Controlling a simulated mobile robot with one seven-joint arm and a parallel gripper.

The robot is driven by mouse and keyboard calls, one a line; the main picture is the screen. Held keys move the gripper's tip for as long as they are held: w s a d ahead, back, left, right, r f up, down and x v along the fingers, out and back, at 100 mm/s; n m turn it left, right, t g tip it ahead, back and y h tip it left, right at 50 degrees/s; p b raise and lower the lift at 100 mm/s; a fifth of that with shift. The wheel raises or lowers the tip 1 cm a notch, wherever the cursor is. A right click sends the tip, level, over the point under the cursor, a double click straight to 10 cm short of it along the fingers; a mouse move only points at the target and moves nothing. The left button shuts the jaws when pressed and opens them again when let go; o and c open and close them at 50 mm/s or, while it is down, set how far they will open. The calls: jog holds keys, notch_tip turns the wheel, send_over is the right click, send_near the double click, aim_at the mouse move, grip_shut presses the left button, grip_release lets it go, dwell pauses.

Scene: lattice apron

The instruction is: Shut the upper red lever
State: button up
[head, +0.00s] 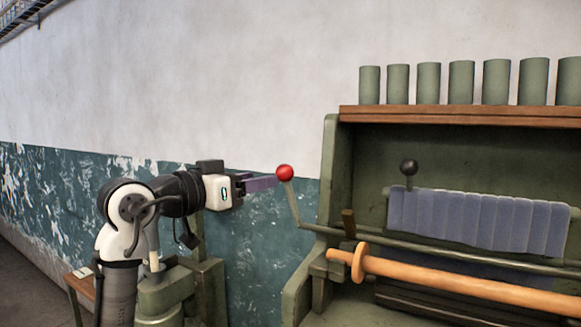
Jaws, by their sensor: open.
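The red lever shows as a red ball knob (285,172) on a thin greenish-grey cranked arm (293,204). The arm runs down to a long rod along the green machine's front. My gripper (268,183) is at the end of my arm, just left of the red knob and about level with it. Its fingers point right toward the knob. The gripper is open and holds nothing that I can see. From this view I cannot tell whether the fingertips touch the knob or how far apart they are in depth.
The green machine (340,175) fills the right side. Its wooden shelf (440,116) bears several green cylinders (429,82). A black knob (409,168) stands by grey-blue slats (470,220). A wooden roller (440,280) crosses the front. Open space lies before the wall (200,80) above my arm.

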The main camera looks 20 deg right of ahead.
aim_at(292, 173)
jog(key=p+x, duration=0.3)
jog(key=x, duration=0.7)
jog(key=shift+w+d, duration=0.2)
grip_shut()
